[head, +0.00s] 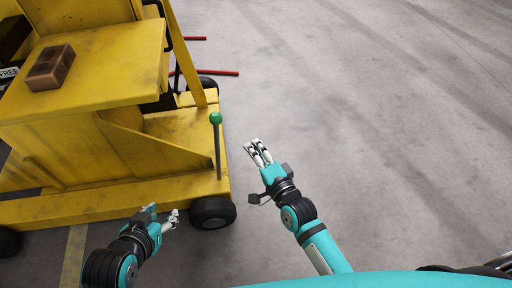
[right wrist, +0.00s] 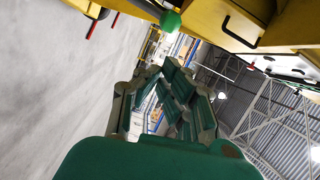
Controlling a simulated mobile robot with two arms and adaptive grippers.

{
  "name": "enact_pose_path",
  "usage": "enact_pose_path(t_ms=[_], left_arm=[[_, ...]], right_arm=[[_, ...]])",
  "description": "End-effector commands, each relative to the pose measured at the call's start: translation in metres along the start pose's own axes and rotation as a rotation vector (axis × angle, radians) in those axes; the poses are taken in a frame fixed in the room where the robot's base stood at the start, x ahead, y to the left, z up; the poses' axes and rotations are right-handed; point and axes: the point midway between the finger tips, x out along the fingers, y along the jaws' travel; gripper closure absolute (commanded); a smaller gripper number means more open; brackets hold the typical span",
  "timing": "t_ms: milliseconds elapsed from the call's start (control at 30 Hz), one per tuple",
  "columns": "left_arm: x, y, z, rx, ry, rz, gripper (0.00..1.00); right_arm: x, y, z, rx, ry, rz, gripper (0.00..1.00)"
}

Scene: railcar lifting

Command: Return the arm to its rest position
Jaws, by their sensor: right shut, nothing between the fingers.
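My right arm reaches out from the bottom of the head view, and its gripper (head: 259,152) is shut and empty above the grey floor. It is to the right of the yellow railcar lifting machine (head: 120,150) and apart from it. The right wrist view shows the same gripper (right wrist: 168,95) with its fingers close together and nothing between them. The green-knobbed lever (head: 216,119) stands upright at the machine's right edge, to the left of the right gripper. Its knob (right wrist: 170,22) also shows in the right wrist view. My left gripper (head: 162,212) is open and empty in front of the machine.
A brown brick-like block (head: 50,68) lies on the machine's upper yellow platform. A black wheel (head: 212,212) is at the machine's lower right corner. Red bars (head: 205,73) lie behind the machine. The floor (head: 400,130) to the right is clear.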

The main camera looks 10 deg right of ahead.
Motion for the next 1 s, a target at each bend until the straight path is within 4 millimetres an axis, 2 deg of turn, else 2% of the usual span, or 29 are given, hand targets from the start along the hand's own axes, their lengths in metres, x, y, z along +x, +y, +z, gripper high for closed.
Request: enact_pose_path(t_ms=[200, 733, 867, 1000], left_arm=[[-0.002, -0.001, 0.007, -0.001, -0.035, -0.002, 0.60], [-0.001, -0.001, 0.006, -0.001, -0.032, -0.002, 0.60], [-0.001, -0.001, 0.006, -0.001, -0.032, -0.002, 0.60], [-0.001, -0.001, 0.006, -0.001, -0.032, -0.002, 0.60]], right_arm=[[-0.006, 0.000, 0.000, 0.000, 0.000, -0.001, 1.00], [-0.008, 0.000, 0.000, -0.030, -0.005, 0.013, 1.00], [-0.025, 0.003, -0.001, -0.216, -0.047, 0.103, 1.00], [-0.062, 0.010, -0.008, -0.558, -0.143, 0.270, 1.00]])
